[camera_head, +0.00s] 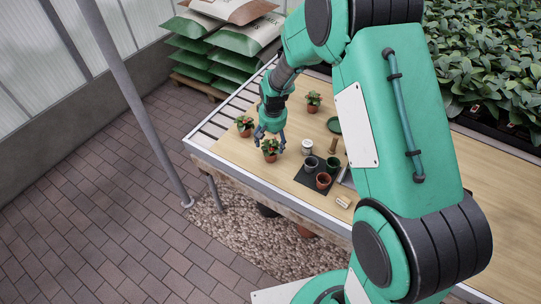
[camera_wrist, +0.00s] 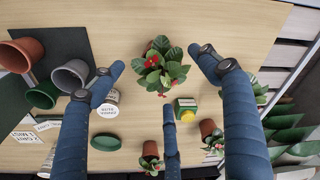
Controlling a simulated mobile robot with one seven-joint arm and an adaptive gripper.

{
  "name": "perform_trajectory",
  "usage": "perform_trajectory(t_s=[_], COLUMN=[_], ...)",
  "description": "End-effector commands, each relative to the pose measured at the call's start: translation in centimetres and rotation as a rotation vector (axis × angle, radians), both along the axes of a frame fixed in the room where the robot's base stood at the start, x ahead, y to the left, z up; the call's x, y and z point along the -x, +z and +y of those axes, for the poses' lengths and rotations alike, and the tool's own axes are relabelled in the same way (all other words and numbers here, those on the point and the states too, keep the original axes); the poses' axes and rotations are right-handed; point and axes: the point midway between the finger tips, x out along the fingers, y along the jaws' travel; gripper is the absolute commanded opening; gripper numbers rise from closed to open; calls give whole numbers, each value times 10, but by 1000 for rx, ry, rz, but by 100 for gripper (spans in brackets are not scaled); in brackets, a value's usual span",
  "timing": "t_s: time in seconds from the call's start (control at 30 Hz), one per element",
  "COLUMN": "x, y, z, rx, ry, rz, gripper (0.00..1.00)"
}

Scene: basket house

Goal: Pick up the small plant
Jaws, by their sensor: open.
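A small potted plant (camera_head: 270,149) with green leaves, red flowers and a terracotta pot stands on the wooden table near its front edge. My gripper (camera_head: 270,136) is directly above it, pointing down, with fingers spread and empty. In the wrist view the plant (camera_wrist: 163,68) lies between the blue fingers, seen from above, its leaves hiding most of its pot. I cannot tell whether a finger touches the leaves. Two other similar plants stand at the left (camera_head: 244,124) and further back (camera_head: 313,101).
Right of the plant are a white labelled can (camera_head: 307,147) and a dark mat (camera_head: 300,177) with several empty pots, including a terracotta one (camera_head: 323,181). A green saucer (camera_head: 334,125) lies behind. In the wrist view, a yellow-green block (camera_wrist: 186,108) is close to the plant.

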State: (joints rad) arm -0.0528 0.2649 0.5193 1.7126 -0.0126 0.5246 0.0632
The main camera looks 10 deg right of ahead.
Motion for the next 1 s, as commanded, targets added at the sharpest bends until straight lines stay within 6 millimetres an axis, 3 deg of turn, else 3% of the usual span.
perform_trajectory(t_s=[0.2,0.73,1.0], x=[-3,-4,-8], y=[-22,-30,-60], z=[0,0,2], rx=[0,0,0], ry=[0,0,0], rz=[0,0,1], gripper=[75,75,75])
